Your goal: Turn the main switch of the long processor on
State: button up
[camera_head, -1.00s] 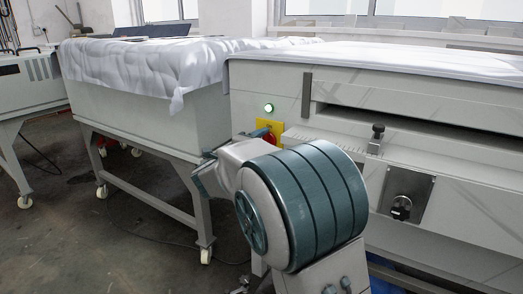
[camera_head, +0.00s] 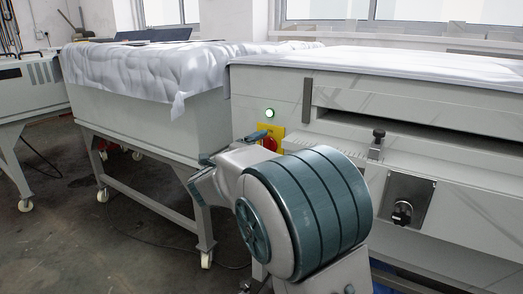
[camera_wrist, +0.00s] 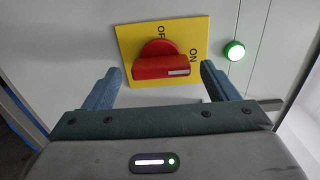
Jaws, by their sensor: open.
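The main switch is a red knob (camera_wrist: 165,66) on a yellow plate (camera_wrist: 128,38) on the front of the long processor (camera_head: 420,95). In the wrist view the knob's bar lies nearly level, its white mark at the right end beside the ON label; the OFF label above is partly covered. The knob also shows in the head view (camera_head: 271,144). My gripper (camera_wrist: 161,70) is open, one finger on each side of the knob, with visible gaps. The fingers do not appear to touch it. A round green light (camera_wrist: 235,50) is lit beside the plate.
A second machine (camera_head: 150,108) under a white cloth stands to the left, on castors. A black rotary knob (camera_head: 402,212) and a black-topped lever (camera_head: 378,138) are on the processor's front, right of my arm. Open floor lies at the left.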

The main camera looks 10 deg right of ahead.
jog(key=p+v, duration=0.3)
jog(key=v, duration=0.9)
jog(key=shift+s+a, duration=0.2)
jog(key=shift+s, duration=0.05)
notch_tip(320, 180, up, 17)
jog(key=n+t+y+p, duration=0.1)
jog(key=n+y+p, duration=1.3)
jog(key=n+p, duration=0.3)
jog(key=s+d+r+n+g+p, duration=0.1)
jog(key=s+d+n+g+p, duration=0.2)
jog(key=s+p, duration=0.2)
jog(key=s+d+r+n+g+h+p, duration=0.1)
jog(key=s+d+r+n+g+p, duration=0.1)
jog(key=s+p, duration=0.4)
jog(key=s+d+r+n+g+p, duration=0.2)
jog(key=s+d+n+g+p, duration=0.2)
jog(key=s, duration=1)
jog(key=shift+d+g+h+p, duration=0.4)
jog(key=shift+d+g+p, duration=0.4)
jog(key=shift+g+p, duration=0.4)
jog(key=shift+r, duration=0.1)
